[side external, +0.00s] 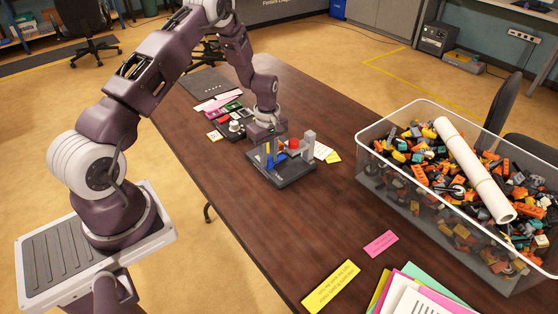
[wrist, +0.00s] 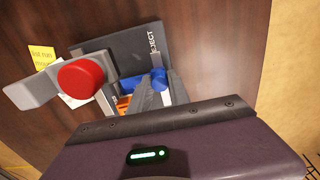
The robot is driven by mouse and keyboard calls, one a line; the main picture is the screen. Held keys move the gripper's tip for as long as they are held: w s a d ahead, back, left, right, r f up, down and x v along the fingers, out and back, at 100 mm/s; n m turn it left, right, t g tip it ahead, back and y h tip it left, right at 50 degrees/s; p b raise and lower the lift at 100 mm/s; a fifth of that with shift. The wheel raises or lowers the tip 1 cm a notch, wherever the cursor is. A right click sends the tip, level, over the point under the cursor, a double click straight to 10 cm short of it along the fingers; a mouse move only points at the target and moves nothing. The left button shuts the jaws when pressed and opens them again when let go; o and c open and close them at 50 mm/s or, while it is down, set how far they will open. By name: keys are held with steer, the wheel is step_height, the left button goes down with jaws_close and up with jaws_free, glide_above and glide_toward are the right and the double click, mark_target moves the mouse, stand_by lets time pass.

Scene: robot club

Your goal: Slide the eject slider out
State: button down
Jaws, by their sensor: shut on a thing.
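The eject slider has a blue knob (wrist: 159,77) beside the word EJECT on a dark grey panel (wrist: 133,45). My gripper (wrist: 160,90) is shut on the blue knob; its fingers hide part of the knob and its track. A red round button (wrist: 82,77) on a grey bracket stands to the left of the fingers. In the side view, my gripper (side external: 267,143) points down over the dark device base (side external: 284,180), and blue parts (side external: 269,160) show below it.
A clear bin (side external: 455,200) of loose bricks with a white roll stands at the right. Another small panel with buttons (side external: 230,125) lies behind the device. Sticky notes (side external: 331,287) and papers lie near the front. The table between them is bare.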

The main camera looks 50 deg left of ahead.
steer(key=shift+a, duration=1.9)
steer(key=c, duration=1.5)
jaws_free()
steer(key=shift+c, duration=0.2)
steer(key=shift+r, duration=3)
steer(key=shift+r, duration=0.1)
